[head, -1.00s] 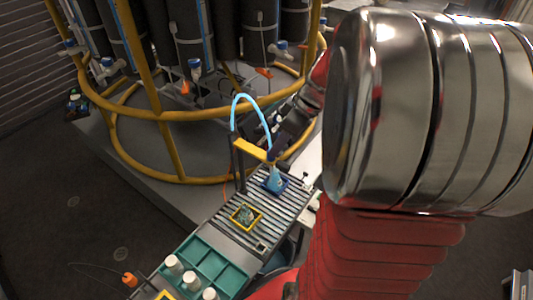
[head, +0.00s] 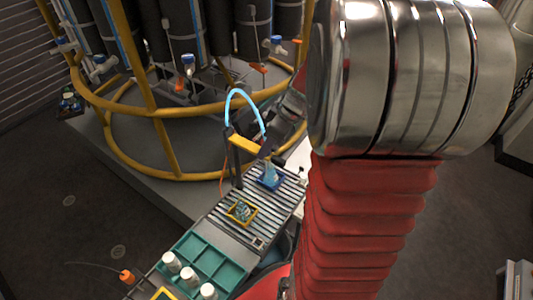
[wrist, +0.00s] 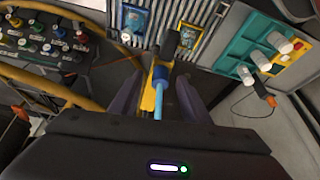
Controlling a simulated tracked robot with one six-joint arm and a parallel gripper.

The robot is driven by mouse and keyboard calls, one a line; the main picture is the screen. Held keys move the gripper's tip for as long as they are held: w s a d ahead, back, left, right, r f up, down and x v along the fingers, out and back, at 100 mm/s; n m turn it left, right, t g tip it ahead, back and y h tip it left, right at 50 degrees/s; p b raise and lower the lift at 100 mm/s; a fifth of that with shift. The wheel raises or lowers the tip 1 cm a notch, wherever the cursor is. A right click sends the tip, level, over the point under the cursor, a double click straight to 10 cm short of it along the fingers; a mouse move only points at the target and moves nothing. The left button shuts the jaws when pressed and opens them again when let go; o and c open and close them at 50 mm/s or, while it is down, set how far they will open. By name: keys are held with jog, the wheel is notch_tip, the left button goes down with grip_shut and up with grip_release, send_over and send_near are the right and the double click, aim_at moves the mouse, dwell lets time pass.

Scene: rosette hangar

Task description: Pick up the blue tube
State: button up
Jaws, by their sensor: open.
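The blue tube (head: 238,92) is a light-blue hose that arches above a yellow bar (head: 243,143) on a dark post in the head view. In the wrist view the tube (wrist: 158,92) runs toward me over the yellow bar, between the two dark purple fingers of my gripper (wrist: 158,98). The fingers are apart, with a gap on each side of the tube. In the head view my gripper (head: 268,143) is at the tube's right end, partly hidden by my own arm.
Below is a roller conveyor (head: 218,226) with a blue tray (head: 273,185) and a yellow-framed tray (head: 240,222). A teal tray (head: 212,265) with white cylinders is at its near end. A yellow ring frame (head: 200,113) with black cylinders stands behind.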

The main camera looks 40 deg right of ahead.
jog(key=shift+c, duration=0.4)
jog(key=c, duration=1)
jog(key=shift+o, duration=0.2)
jog(key=shift+r, duration=0.15)
notch_tip(320, 180, up, 18)
dwell(0.6)
